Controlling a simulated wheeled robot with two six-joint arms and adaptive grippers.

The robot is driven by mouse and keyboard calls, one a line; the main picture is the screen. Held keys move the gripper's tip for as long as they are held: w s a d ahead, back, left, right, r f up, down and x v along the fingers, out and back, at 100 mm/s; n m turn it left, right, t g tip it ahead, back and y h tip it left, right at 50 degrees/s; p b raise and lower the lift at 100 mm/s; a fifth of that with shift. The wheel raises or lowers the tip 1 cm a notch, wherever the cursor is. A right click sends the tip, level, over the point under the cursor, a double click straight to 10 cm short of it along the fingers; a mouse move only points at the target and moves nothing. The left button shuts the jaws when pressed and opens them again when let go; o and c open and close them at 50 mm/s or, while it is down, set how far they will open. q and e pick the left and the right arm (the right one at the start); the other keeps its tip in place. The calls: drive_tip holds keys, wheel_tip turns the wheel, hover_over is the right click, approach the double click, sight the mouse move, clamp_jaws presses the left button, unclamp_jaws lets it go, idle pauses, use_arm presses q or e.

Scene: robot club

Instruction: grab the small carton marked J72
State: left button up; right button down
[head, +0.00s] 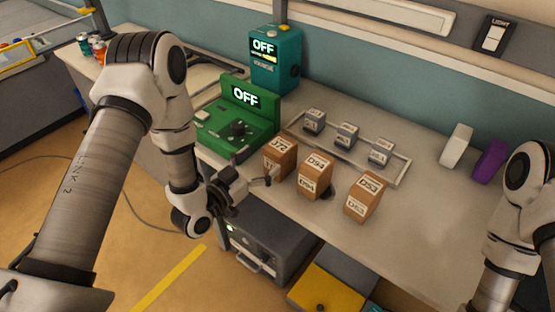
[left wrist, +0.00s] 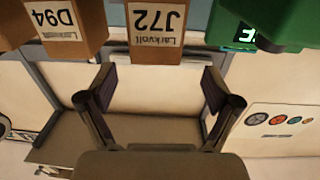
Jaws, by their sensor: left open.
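The small carton marked J72 (head: 279,158) is a brown box with a white label. It stands at the left end of a row of cartons near the bench's front edge. In the left wrist view the J72 carton (left wrist: 158,30) is at the top middle, its label upside down. My left gripper (head: 252,180) is in front of it, at the bench edge. In the left wrist view its fingers (left wrist: 157,88) are apart with nothing between them, and the carton lies beyond the tips. My right arm shows at the right, its gripper out of view.
The D94 carton (head: 314,176) stands close to the right, and another brown carton (head: 364,197) beyond it. A green device (head: 240,122) reading OFF stands to the left. Several small grey boxes (head: 347,135) sit in a tray behind. Bare bench (head: 425,215) lies to the right.

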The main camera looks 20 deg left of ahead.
sight(280, 145)
use_arm(q)
drive_tip(key=x, duration=0.2)
drive_tip(key=p+x, duration=0.1)
drive_tip(key=x, duration=0.1)
drive_tip(key=p+x, duration=0.1)
drive_tip(key=x, duration=0.2)
drive_tip(key=shift+s+d+r, duration=0.2)
drive_tip(key=shift+d, duration=0.05)
drive_tip(key=shift+w, duration=0.25)
drive_tip(key=shift+f, duration=0.1)
drive_tip(key=c, duration=1.4)
